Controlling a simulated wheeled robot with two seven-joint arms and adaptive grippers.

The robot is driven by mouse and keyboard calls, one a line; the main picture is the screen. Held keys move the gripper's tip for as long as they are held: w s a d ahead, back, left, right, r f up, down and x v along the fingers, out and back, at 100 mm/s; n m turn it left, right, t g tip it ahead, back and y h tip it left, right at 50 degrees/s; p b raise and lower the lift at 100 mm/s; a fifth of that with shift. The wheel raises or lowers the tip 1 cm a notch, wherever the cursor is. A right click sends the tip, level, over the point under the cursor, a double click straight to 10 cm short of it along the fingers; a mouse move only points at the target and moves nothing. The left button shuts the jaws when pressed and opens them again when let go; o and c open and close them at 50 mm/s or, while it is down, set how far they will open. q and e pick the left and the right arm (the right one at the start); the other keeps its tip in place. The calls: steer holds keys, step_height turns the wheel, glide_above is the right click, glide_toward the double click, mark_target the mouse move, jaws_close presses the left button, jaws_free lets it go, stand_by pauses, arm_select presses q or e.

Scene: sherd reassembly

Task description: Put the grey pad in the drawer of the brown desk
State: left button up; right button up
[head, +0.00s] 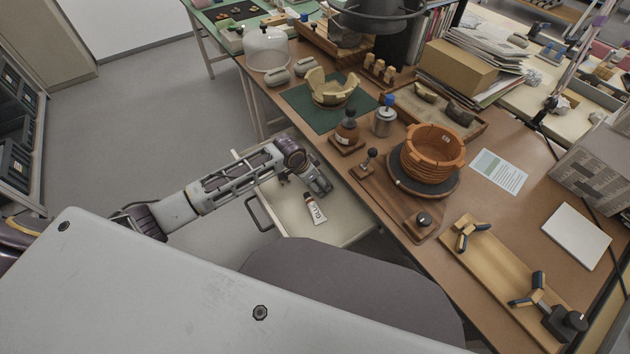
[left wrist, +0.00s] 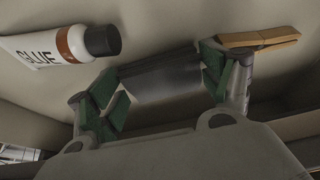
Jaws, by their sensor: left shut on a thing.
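The brown desk (head: 395,218) has its pale drawer (head: 342,228) pulled open on the near side, with a dark handle on its front. My left gripper (head: 320,187) is over the drawer, pointing down at its inside. In the left wrist view, its green-lined fingers (left wrist: 163,88) are shut on the grey pad (left wrist: 160,76), a dark grey slab held between them. The drawer floor (left wrist: 160,25) shows close behind the pad; I cannot tell whether they touch. In the head view I cannot make out the pad at the gripper. My right gripper is not in view.
In the drawer, a glue tube (head: 315,210) lies beside the gripper and a wooden clothespin (left wrist: 258,39) lies on its other side.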

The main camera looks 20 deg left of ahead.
arm_select(q)
steer(key=shift+f, duration=0.1)
steer(key=o, duration=1)
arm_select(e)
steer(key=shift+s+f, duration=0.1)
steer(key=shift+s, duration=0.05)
arm_select(q)
steer(key=shift+s+a+r, duration=0.15)
steer(key=shift+r, duration=0.55)
steer(key=p+v, duration=0.1)
steer(key=v, duration=0.3)
steer(key=shift+r, duration=0.15)
steer(key=p+v, duration=0.1)
steer(key=v, duration=0.5)
steer(key=shift+s+r, duration=0.15)
steer(key=shift+s, duration=0.05)
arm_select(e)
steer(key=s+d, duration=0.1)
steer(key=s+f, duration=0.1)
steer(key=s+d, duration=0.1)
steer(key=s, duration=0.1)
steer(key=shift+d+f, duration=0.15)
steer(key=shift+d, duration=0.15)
